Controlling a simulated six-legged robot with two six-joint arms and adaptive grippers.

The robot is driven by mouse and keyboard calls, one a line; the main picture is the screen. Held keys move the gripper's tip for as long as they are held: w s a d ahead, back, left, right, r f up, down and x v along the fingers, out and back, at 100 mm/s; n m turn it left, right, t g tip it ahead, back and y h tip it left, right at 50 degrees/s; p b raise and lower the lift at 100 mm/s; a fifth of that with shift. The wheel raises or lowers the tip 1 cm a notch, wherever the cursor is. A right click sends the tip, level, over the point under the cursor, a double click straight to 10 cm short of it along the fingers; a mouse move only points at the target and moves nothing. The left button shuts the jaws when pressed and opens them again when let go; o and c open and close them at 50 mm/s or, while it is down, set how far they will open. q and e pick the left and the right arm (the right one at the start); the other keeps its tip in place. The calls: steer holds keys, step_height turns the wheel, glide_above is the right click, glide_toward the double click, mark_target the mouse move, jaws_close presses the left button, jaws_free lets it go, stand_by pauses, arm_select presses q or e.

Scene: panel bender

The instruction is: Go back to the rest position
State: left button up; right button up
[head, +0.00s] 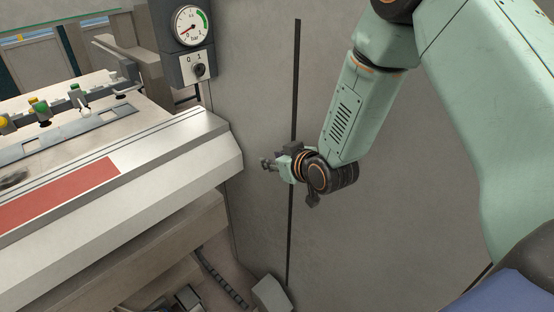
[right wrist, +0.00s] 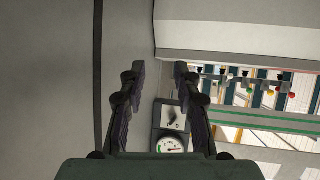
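My right gripper (head: 268,163) is at the end of the green arm in the middle of the head view. It is in front of the grey cabinet wall, to the right of the machine's front edge. In the right wrist view its two dark fingers (right wrist: 160,75) stand apart with nothing between them. The gauge and switch box show beyond the fingers there. My left gripper is not in view.
The panel bender's metal table (head: 190,150) with a red strip (head: 60,195) fills the left. A pressure gauge (head: 189,25) sits above a 0/1 switch (head: 199,69). Grey cabinet panels (head: 420,210) stand behind my right arm. A small grey box (head: 271,294) is low down.

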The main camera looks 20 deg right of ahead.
arm_select(q)
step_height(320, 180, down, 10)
steer(key=b, duration=1)
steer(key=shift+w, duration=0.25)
arm_select(e)
steer(key=s+f+m+g, duration=0.1)
steer(key=s+f+g, duration=0.3)
steer(key=s+f, duration=0.6)
steer(key=s+f+m+g+h, duration=0.1)
steer(key=s+f+g, duration=0.3)
steer(key=s+f, duration=0.6)
steer(key=s+a+f+g, duration=0.1)
steer(key=s+f+g, duration=0.3)
steer(key=s+f, duration=0.6)
steer(key=s, duration=0.9)
steer(key=shift+m+h, duration=0.4)
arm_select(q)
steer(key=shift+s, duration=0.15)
arm_select(e)
steer(key=shift+s+r, duration=0.1)
